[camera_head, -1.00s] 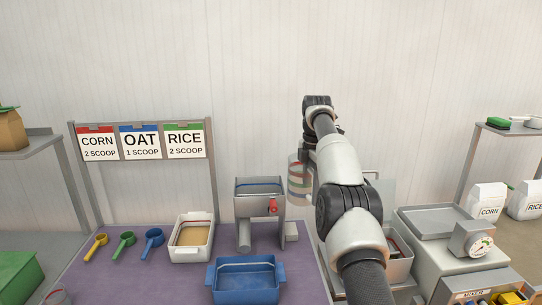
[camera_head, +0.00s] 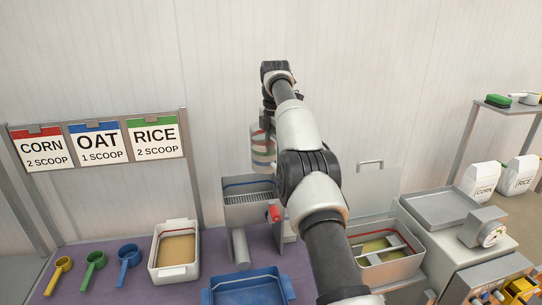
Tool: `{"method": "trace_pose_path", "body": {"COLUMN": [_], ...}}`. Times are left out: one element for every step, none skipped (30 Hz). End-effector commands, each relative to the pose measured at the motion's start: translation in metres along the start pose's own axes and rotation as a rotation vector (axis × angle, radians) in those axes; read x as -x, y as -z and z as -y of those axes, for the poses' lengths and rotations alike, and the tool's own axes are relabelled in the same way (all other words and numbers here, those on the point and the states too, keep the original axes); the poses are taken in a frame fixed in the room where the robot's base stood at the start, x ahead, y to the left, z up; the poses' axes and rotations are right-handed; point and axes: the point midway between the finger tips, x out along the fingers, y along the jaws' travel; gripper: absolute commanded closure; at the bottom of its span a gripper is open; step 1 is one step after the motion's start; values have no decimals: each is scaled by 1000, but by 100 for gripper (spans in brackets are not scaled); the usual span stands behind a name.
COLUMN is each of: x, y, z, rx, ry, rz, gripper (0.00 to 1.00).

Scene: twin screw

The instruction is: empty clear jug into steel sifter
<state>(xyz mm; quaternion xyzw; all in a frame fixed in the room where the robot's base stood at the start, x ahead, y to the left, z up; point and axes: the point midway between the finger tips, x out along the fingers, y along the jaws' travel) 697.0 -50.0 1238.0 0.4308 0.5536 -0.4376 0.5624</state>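The clear jug (camera_head: 262,152), with coloured bands around it, is held up in the air by my gripper (camera_head: 267,128). The arm partly covers the gripper, and its fingertips are hard to make out. The jug looks upright, just above the back of the steel sifter as seen in the picture. The steel sifter (camera_head: 240,213) is a grey box on legs with an open top, a grate inside, a red knob on the right and a tube below. My arm hides part of its right side.
A blue tray (camera_head: 248,288) sits in front of the sifter. A white tub of tan grain (camera_head: 175,250) and yellow, green and blue scoops stand at left. A sign rack (camera_head: 97,145) rises behind. At right are an open-lidded steel bin (camera_head: 388,258) and a scale (camera_head: 487,232).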

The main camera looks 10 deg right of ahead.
Motion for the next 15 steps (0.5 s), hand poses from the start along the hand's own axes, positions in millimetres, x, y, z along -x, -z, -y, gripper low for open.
{"method": "trace_pose_path", "body": {"x": [3, 4, 5, 6, 6, 8, 8, 9, 12, 11, 13, 14, 15, 15, 16], "y": [0, -1, -2, -3, -4, -5, -6, -8, -12, -14, -16, -19, -20, -22, -25], "z": [0, 0, 0, 0, 0, 1, 0, 0, 0, 0, 0, 0, 0, 0, 0], "rx": [1, 1, 0, 0, 1, 2, 4, 4, 5, 4, 4, 5, 7, 8, 9], "ry": [-2, -2, -1, -2, -1, -2, -1, -1, -2, 0, -1, -1, 0, -1, 0], "rz": [14, 24, 41, 55, 68, 88, 120, 155, 200, 233, 266, 312, 357, 403, 469], "gripper": [100, 100, 100, 100, 100, 100, 100, 100, 100, 100, 100, 100, 100, 100, 100]}}
